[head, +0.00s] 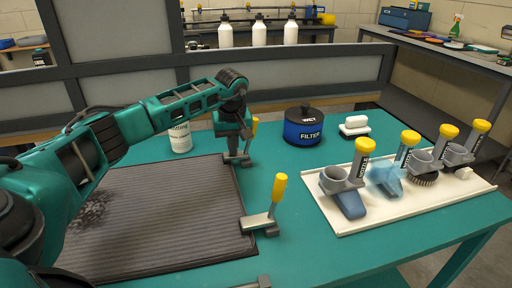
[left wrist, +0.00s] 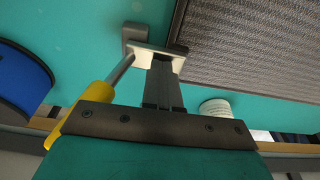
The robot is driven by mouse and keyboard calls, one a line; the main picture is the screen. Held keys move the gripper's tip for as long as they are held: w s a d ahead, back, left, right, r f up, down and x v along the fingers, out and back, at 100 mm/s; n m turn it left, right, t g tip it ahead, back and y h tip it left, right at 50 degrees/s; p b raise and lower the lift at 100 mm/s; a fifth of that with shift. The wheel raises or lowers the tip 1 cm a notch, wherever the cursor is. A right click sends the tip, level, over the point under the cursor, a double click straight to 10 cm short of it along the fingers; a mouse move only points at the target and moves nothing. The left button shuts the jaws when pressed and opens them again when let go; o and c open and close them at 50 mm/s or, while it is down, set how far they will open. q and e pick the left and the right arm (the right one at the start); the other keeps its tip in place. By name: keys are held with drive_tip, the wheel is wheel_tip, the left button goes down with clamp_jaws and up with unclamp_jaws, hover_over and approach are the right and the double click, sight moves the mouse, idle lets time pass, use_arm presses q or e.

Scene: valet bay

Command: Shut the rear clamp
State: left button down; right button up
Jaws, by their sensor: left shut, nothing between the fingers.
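The rear clamp (head: 240,161) sits at the right edge of the ribbed dark mat (head: 150,215), near its far corner. Its yellow handle (head: 254,127) stands upright, partly hidden by my gripper in the head view. In the left wrist view the clamp's pale bar (left wrist: 150,47) lies at the fingertips, and its yellow handle (left wrist: 88,107) rises beside the fingers. My left gripper (head: 234,152) is shut and empty, pointing down at the clamp; its fingers (left wrist: 163,65) overlap the bar, and I cannot tell whether they touch. My right gripper is not in view.
A nearer clamp (head: 262,221) has its yellow handle upright. Behind stand a white can (head: 180,138) and a blue filter tub (head: 303,128). A white tray (head: 350,222) with several yellow-capped holders lies to the right. Bare teal table separates the clamps from the tray.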

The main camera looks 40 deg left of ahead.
use_arm(q)
drive_tip(key=shift+s+d+f, duration=0.1)
drive_tip(key=shift+f, duration=0.25)
drive_tip(key=shift+r+p, duration=0.3)
drive_tip(key=shift+r, duration=0.05)
drive_tip(key=shift+r+p, duration=0.6)
drive_tip(key=p+v, duration=0.3)
drive_tip(key=shift+w+a+r, duration=0.3)
drive_tip(key=shift+w+r, duration=0.05)
drive_tip(key=shift+r, duration=0.1)
drive_tip(key=p+v, duration=0.2)
drive_tip(key=shift+w+a+r, duration=0.15)
drive_tip(key=shift+a+r, duration=0.05)
drive_tip(key=shift+r, duration=0.15)
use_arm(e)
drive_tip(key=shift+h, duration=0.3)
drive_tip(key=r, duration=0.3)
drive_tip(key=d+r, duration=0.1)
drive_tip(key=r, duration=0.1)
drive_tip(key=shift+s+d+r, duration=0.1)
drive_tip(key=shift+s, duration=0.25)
